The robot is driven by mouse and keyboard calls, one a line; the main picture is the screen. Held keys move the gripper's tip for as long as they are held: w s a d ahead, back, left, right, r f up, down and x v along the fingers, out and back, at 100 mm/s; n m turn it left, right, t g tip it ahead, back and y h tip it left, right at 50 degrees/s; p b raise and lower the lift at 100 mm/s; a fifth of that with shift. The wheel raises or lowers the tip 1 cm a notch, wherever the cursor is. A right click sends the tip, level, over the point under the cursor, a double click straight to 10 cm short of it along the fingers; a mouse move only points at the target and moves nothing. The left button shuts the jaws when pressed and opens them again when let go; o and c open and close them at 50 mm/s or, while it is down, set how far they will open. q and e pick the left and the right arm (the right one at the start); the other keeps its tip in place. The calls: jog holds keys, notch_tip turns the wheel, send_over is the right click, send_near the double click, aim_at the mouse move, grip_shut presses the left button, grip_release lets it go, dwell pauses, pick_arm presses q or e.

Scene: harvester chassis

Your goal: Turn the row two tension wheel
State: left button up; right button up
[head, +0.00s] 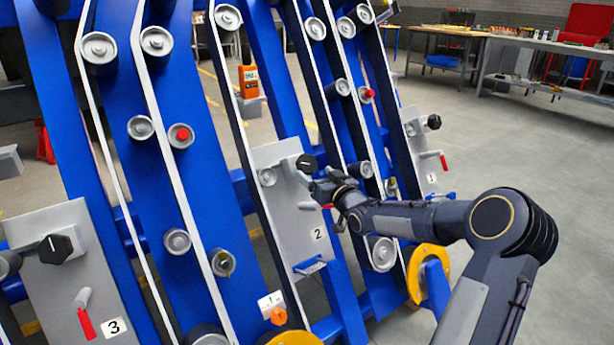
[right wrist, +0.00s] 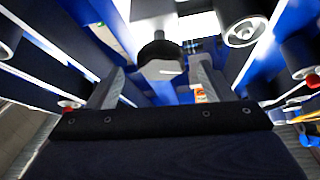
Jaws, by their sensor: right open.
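The row two tension wheel (head: 307,163) is a black knob on the upper right of the grey plate (head: 285,215) marked 2. My right gripper (head: 322,187) is just below and to the right of this wheel in the head view and hides part of the plate. In the right wrist view, the black wheel (right wrist: 158,53) lies ahead, between the lines of the two spread fingers (right wrist: 160,80). The right gripper is open with nothing between its fingers. I cannot tell whether a finger touches the wheel. My left gripper is not in view.
Plate 3 (head: 65,285) with its black knob is at left; another plate (head: 423,150) with a knob and red lever is right of my gripper. Blue beams, belts and rollers surround the wheel. The floor at right is clear.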

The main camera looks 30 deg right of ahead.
aim_at(310, 170)
jog(key=w+b, duration=0.1)
jog(key=w, duration=0.4)
jog(key=shift+w, duration=0.35)
jog(key=c, duration=1)
jog(key=shift+a+m, duration=0.1)
jog(key=shift+m, duration=0.2)
